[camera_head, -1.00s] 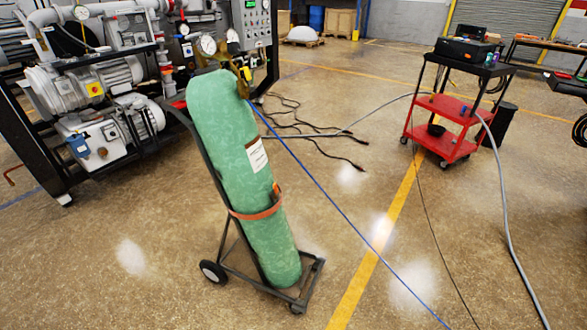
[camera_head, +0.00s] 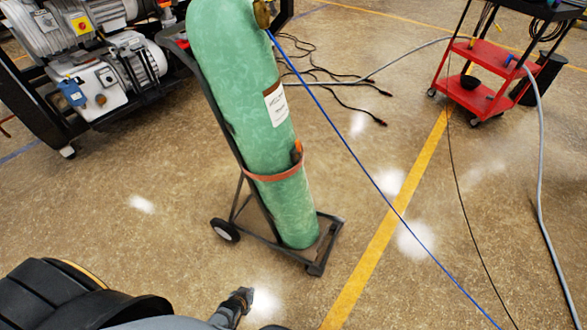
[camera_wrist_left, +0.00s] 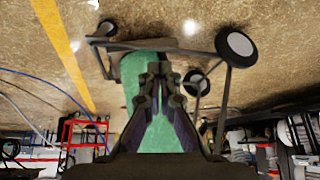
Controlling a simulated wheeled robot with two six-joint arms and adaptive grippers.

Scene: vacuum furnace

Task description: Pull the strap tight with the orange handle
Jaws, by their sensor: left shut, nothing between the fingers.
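A green gas cylinder (camera_head: 245,90) stands tilted on a dark hand truck (camera_head: 237,185). A reddish-brown strap (camera_head: 268,176) goes around its lower part. The small orange handle (camera_head: 298,152) sits at the strap's right side. My left gripper (camera_head: 242,294) is low in the head view, in front of the cart and apart from the strap. In the left wrist view its fingers (camera_wrist_left: 162,75) are shut and empty, with the cylinder (camera_wrist_left: 133,85) beyond them. I cannot make out the strap or handle there. My right gripper is not in view.
A blue hose (camera_head: 350,150) runs from the cylinder's top down to the right across the floor. A red cart (camera_head: 485,100) stands at the back right, pumps (camera_head: 100,85) at the back left. Black cables (camera_head: 330,85) lie behind the cylinder. The floor around the hand truck's front is clear.

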